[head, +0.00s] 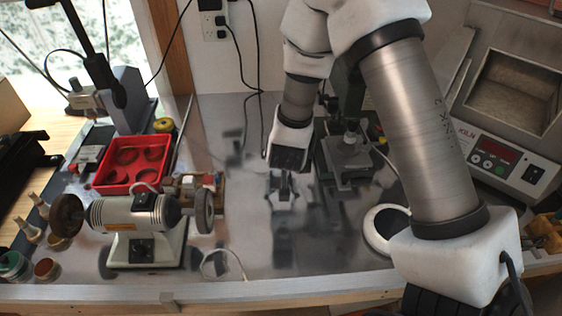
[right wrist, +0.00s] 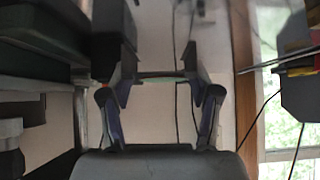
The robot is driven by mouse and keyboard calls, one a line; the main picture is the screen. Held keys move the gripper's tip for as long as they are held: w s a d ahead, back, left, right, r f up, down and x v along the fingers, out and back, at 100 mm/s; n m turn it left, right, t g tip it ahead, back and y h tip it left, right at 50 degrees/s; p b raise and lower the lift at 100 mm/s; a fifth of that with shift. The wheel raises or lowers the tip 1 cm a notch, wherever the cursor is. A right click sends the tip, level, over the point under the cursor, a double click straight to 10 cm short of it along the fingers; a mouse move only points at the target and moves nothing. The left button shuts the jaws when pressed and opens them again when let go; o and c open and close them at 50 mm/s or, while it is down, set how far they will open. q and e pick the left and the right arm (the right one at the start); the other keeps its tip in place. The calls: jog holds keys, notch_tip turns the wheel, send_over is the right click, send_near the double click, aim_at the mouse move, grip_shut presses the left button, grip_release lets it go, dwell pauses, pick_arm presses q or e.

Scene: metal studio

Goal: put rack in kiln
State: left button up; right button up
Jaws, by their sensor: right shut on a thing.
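My right gripper (right wrist: 160,86) is shut on a thin grey-green strip (right wrist: 162,75), which looks like the rack seen edge-on. The strip spans between its fingertips, and the rest of the rack's shape cannot be made out. In the head view my right arm reaches over from the lower right, with its wrist low over the middle of the bench. The held rack is not clear there. The kiln (head: 478,127) is at the right, with a control panel and an open-looking chamber (head: 517,87). My left gripper is not in view.
A bench grinder (head: 136,222) and a red tray (head: 117,185) are at the left. The shiny bench (head: 245,235) is mostly clear centre-left.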

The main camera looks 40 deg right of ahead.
jog(key=shift+f, duration=1.8)
jog(key=o, duration=1.3)
jog(key=shift+c, duration=0.2)
